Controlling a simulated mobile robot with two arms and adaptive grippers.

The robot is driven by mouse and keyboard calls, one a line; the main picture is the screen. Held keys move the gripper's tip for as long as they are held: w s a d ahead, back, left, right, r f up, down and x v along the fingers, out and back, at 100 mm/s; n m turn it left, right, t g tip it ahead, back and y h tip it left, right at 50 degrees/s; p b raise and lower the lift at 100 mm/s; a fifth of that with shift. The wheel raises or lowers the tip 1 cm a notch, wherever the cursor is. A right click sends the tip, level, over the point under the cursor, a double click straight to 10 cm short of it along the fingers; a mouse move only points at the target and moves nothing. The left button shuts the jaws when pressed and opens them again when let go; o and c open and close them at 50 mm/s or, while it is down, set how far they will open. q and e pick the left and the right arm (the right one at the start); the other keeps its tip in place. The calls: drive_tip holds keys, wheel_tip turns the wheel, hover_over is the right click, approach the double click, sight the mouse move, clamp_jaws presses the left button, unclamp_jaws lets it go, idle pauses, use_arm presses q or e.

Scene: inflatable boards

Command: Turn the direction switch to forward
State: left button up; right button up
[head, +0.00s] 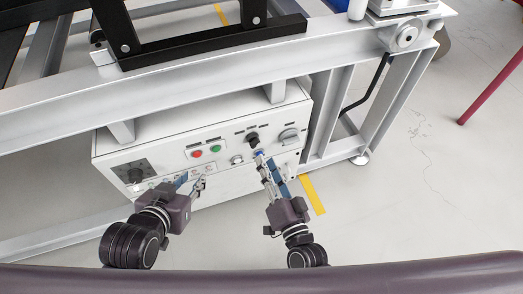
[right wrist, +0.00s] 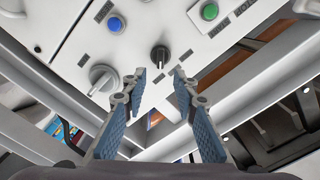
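A black rotary switch (head: 253,139) sits on the white control box (head: 125,160), with a blue button just below it. It shows larger in the right wrist view (right wrist: 160,57), its light pointer mark facing me. The labels are too small to read, so I cannot confirm it is the direction switch. My right gripper (head: 267,163) is in front of the panel by the blue button. In the right wrist view its fingers (right wrist: 159,76) are open, one to each side below the black switch, with nothing between them. My left gripper (head: 191,181) looks open and empty near the panel's lower left.
The panel also carries a red button (head: 197,154), a green button (head: 215,149), a grey rotary knob (head: 289,135) and a black dial (head: 136,174). The blue button (right wrist: 115,24) is close by. A metal frame beam (head: 200,78) runs above the box.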

drive_tip(key=shift+v, duration=2.25)
